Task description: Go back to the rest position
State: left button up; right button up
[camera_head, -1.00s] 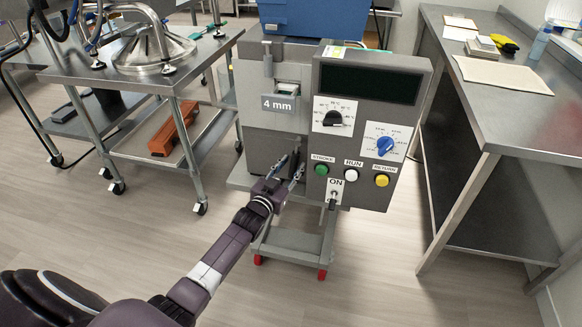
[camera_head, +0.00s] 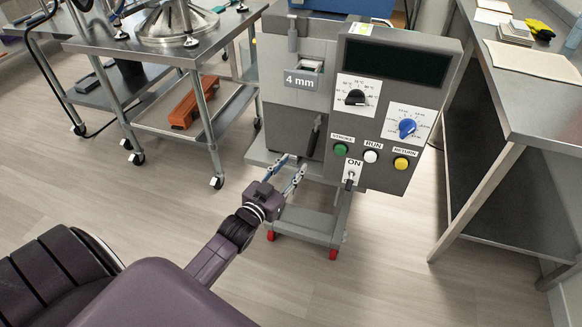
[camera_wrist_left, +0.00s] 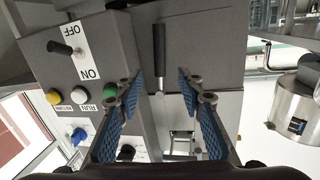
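My left gripper (camera_head: 291,172) is open and empty in front of the lower left part of the grey depositor machine (camera_head: 300,109). In the left wrist view its two blue-padded fingers (camera_wrist_left: 167,88) stand apart. A dark handle (camera_wrist_left: 159,55) on the machine's front shows beyond and between the fingertips, with nothing held. The handle also shows in the head view (camera_head: 314,136), above the gripper and apart from it. The control panel has a green button (camera_head: 340,149), a white button (camera_head: 370,156), a yellow button (camera_head: 401,163) and an ON switch (camera_head: 350,180). My right gripper is not in view.
A steel cart (camera_head: 150,50) with an orange-brown part (camera_head: 194,103) on its lower shelf stands at the left. A steel bench (camera_head: 540,108) stands at the right. The machine's wheeled stand (camera_head: 310,226) is below it. Floor in front is clear.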

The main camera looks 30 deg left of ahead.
pick_arm(q)
jog(key=shift+f, duration=0.1)
dwell(0.4)
jog(key=s+d+f+g, duration=0.25)
jog(key=s+f, duration=0.25)
jog(key=f, duration=0.5)
jog(key=s+d+f+g, duration=0.1)
jog(key=s+f+g, duration=0.3)
jog(key=f, duration=0.6)
jog(key=s+d+f+g, duration=0.1)
jog(key=s+f, duration=0.5)
jog(key=f, duration=0.5)
jog(key=s+d+f+g, duration=0.2)
jog(key=s+f, duration=0.3)
jog(key=s, duration=0.6)
jog(key=s+d+f+m+g+p, duration=0.1)
jog(key=s+f+g, duration=0.3)
jog(key=s, duration=0.8)
jog(key=s+d+f+g, duration=0.3)
jog(key=s+f, duration=0.5)
jog(key=s, duration=0.4)
jog(key=shift+s+d+m+h+p, duration=0.2)
jog(key=shift+m+h+p, duration=0.1)
